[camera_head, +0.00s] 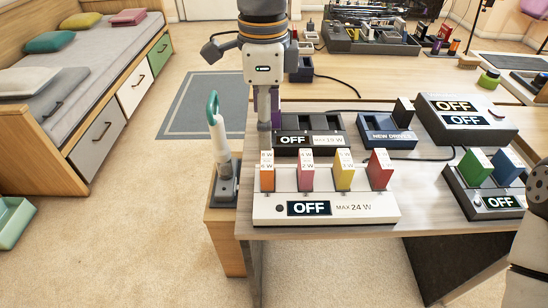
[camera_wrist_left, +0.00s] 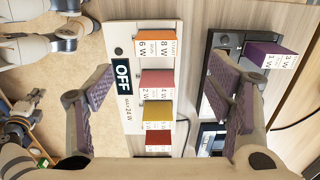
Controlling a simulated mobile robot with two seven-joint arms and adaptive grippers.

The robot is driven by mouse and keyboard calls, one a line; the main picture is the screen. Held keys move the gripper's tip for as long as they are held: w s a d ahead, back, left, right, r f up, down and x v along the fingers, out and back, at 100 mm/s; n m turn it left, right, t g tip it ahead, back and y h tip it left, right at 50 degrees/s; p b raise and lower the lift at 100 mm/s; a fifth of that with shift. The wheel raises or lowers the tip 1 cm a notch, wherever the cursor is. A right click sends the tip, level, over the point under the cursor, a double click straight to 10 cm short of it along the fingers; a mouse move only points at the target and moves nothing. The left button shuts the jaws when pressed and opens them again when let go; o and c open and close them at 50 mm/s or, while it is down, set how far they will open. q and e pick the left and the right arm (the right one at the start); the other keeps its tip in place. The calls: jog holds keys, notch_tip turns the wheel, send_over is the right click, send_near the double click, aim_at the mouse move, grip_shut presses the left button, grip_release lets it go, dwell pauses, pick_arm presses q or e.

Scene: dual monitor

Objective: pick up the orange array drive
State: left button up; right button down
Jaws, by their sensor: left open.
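The orange array drive (camera_head: 267,178) stands upright in the leftmost slot of the white dock (camera_head: 385,208), which reads OFF and MAX 24 W. In the left wrist view the orange drive (camera_wrist_left: 154,47) is at the upper end of the drive row, its label reading 8 W and 6 W. My left gripper (camera_head: 267,112) points down behind the white dock, above and beyond the orange drive. In the wrist view its fingers (camera_wrist_left: 163,100) are spread wide on either side of the row, with nothing between the pads. My right gripper is out of view.
Pink (camera_head: 306,178), yellow (camera_head: 343,176) and red (camera_head: 380,170) drives stand in the same dock. A dark dock (camera_head: 327,122) sits behind; a purple drive (camera_wrist_left: 262,52) shows there in the wrist view. A green-handled tool (camera_head: 215,120) stands left of the desk.

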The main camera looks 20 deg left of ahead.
aim_at(267, 159)
pick_arm(q)
jog(key=f, duration=0.9)
jog(key=shift+s+d+f, duration=0.1)
jog(key=shift+s+f, duration=0.2)
jog(key=shift+w+f, duration=0.1)
jog(key=shift+f, duration=0.25)
jog(key=c, duration=1.2)
